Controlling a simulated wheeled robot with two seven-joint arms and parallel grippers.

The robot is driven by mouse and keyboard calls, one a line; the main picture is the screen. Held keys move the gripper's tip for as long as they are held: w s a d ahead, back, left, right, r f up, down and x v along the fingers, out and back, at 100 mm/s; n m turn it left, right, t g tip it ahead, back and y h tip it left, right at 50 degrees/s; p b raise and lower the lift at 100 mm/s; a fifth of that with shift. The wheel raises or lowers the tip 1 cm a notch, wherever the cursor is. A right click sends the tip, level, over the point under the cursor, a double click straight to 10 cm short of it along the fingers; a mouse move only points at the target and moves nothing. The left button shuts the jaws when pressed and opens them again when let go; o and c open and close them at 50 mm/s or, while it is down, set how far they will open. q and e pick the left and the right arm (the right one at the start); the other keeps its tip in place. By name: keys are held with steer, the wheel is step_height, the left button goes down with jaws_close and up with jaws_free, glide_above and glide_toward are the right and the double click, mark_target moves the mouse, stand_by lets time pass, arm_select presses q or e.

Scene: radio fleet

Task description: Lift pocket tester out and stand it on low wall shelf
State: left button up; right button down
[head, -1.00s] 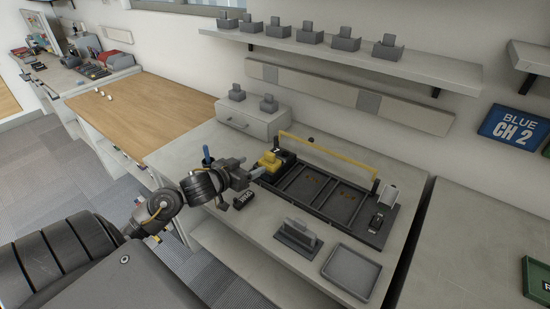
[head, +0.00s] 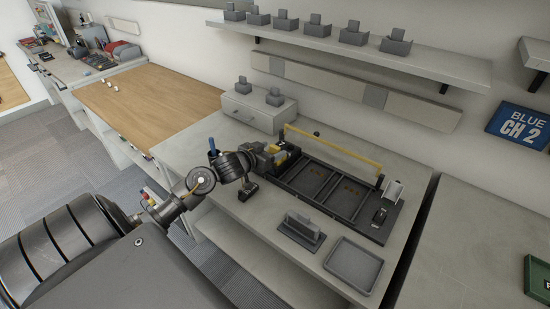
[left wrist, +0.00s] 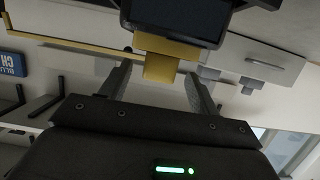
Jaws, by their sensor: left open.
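A yellow-and-black device (head: 279,157), seemingly the pocket tester, sits at the left end of the black tray (head: 330,215). My left gripper (head: 262,158) is at this device and partly hides it. In the left wrist view, the open fingers of my left gripper (left wrist: 160,90) stand either side of the yellow tab of the dark device (left wrist: 160,62), with gaps visible. A pale wall shelf (head: 420,66) carries a row of grey cradles (head: 317,27). My right gripper is not in view.
A yellow bar (head: 335,150) spans the tray's back edge. A grey drawer box (head: 246,113) with two cradles stands behind. A slotted grey stand (head: 301,230) and an empty shallow tray (head: 353,265) lie in front. A black item (head: 248,191) lies near the arm.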

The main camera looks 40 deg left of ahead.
arm_select(q)
steer(key=shift+x, duration=1.25)
steer(key=c, duration=1.1)
steer(key=shift+c, duration=0.4)
steer(key=shift+r, duration=0.2)
